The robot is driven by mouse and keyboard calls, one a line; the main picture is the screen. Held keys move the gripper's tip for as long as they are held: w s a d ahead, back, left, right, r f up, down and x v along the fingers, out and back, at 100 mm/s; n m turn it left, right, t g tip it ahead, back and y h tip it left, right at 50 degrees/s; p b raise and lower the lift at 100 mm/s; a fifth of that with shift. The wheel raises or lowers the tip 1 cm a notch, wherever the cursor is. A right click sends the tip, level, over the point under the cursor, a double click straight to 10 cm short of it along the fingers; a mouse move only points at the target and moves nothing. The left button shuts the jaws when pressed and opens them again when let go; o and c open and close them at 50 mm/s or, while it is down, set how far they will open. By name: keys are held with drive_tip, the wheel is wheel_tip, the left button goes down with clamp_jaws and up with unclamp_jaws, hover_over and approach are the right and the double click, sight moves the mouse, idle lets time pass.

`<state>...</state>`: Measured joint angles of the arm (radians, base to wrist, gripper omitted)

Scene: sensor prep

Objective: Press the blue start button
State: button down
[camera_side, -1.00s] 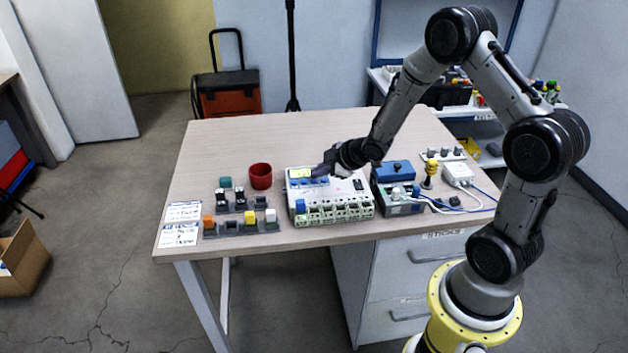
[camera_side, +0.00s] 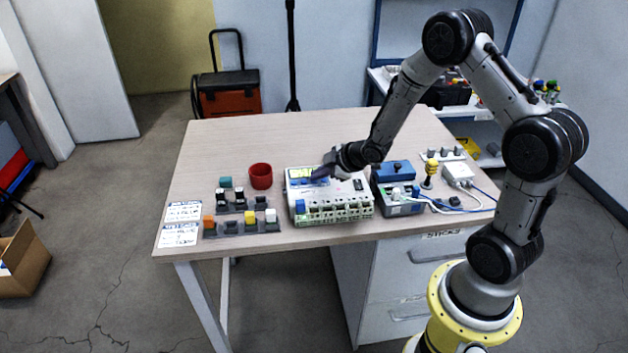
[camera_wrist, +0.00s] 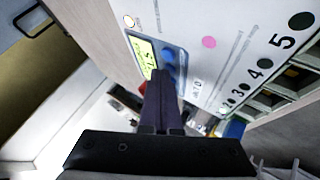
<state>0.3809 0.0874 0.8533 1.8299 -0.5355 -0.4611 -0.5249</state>
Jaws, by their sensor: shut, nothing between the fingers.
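A white instrument box (camera_side: 345,190) stands near the table's front edge, with a lit yellow-green display (camera_side: 300,173) at its left end. In the wrist view, the display (camera_wrist: 146,58) sits on a blue-grey panel with blue buttons (camera_wrist: 168,56) beside it. I cannot read which one is the start button. My gripper (camera_side: 320,174) is shut and empty, and its dark fingertips (camera_wrist: 161,76) are over the lower end of this panel, covering part of it. I cannot tell whether they touch a button.
A red cup (camera_side: 260,176) and racks of small capped parts (camera_side: 240,224) are to the left. A box with a blue lid (camera_side: 396,170), a yellow part (camera_side: 430,172) and a cabled white box (camera_side: 458,174) are to the right. The back of the table is clear.

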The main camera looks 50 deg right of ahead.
sight(318, 183)
drive_tip(key=shift+r, duration=0.75)
drive_tip(key=shift+r, duration=0.1)
drive_tip(key=shift+r, duration=2.4)
